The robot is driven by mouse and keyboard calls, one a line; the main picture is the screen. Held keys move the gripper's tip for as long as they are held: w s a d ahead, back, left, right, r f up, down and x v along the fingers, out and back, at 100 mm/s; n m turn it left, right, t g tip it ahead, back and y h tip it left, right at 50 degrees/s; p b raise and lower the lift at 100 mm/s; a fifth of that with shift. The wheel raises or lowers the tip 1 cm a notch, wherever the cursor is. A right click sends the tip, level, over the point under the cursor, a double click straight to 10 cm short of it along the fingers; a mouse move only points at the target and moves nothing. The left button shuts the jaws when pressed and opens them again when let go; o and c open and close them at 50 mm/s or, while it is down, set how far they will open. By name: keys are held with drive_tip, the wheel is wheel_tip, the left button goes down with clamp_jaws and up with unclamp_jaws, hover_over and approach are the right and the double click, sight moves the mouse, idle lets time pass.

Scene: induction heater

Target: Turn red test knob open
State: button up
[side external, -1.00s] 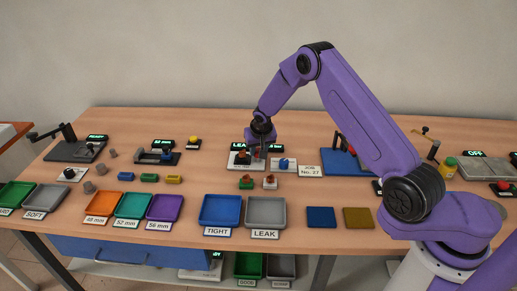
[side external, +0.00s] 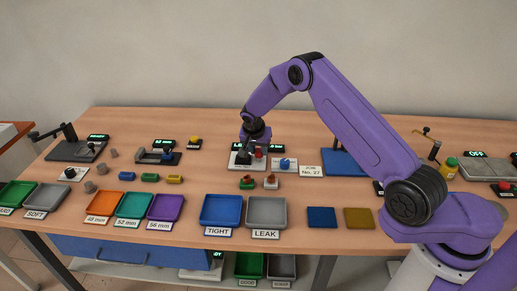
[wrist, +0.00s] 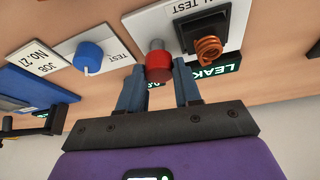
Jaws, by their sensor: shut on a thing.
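In the side view the red knob (side external: 258,154) shows as a small red patch below my wrist. My gripper (wrist: 158,75) is shut on the red knob, with one blue-grey finger on each side of it. My gripper also shows in the side view (side external: 256,148), though its fingers are hard to make out there.
A blue knob (wrist: 89,56) on another TEST plate is close beside my gripper. A green LEAK display (wrist: 218,72) lies by the coil block. The TIGHT tray (side external: 239,222) and LEAK tray (side external: 283,222) stand in front, with red-and-grey small parts (side external: 270,183) before the plates.

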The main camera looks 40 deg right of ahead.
drive_tip(key=shift+d, duration=0.1)
drive_tip(key=o, duration=1)
drive_tip(key=shift+o, duration=0.2)
drive_tip(key=v, duration=1.7)
drive_tip(key=shift+r, duration=0.2)
